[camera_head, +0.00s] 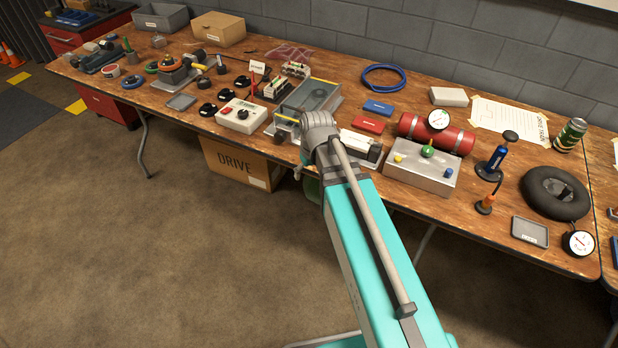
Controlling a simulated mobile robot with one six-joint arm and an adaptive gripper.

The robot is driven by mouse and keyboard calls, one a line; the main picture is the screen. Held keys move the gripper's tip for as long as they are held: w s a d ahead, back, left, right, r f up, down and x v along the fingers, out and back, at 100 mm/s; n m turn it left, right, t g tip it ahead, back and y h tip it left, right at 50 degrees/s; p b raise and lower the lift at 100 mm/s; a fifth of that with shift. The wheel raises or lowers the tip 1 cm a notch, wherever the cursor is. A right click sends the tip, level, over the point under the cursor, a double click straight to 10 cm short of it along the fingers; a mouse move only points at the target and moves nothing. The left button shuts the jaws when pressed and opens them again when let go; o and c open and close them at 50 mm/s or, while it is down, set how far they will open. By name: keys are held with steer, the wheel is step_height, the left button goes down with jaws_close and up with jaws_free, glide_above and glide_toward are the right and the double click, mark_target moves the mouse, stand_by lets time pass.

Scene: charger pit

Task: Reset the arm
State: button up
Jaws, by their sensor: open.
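My teal arm reaches up from the bottom right in the head view, with a grey tube along its top. Its far end is a ribbed grey joint in front of the near edge of the wooden workbench (450,205). My gripper cannot be made out; the arm hides what lies behind and below this joint. A small pale part shows just left of the joint, too small to identify. I see nothing held.
Near the arm are a grey box with coloured knobs (421,179), a red cylinder (455,139) and a white switch box (241,115). A black inner tube (556,192) lies at right. A DRIVE carton (238,165) stands under the bench.

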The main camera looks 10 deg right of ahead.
steer(key=shift+s+d+f, duration=0.1)
steer(key=shift+s, duration=0.15)
steer(key=s+d+m+g+h, duration=0.1)
steer(key=s+d+m, duration=0.35)
steer(key=s, duration=0.35)
step_height(320, 180, up, 14)
steer(key=n+p, duration=0.1)
steer(key=p, duration=1.2)
steer(key=shift+w+d+f+p, duration=0.15)
steer(key=shift+w+f+p, duration=0.1)
steer(key=shift+p, duration=0.15)
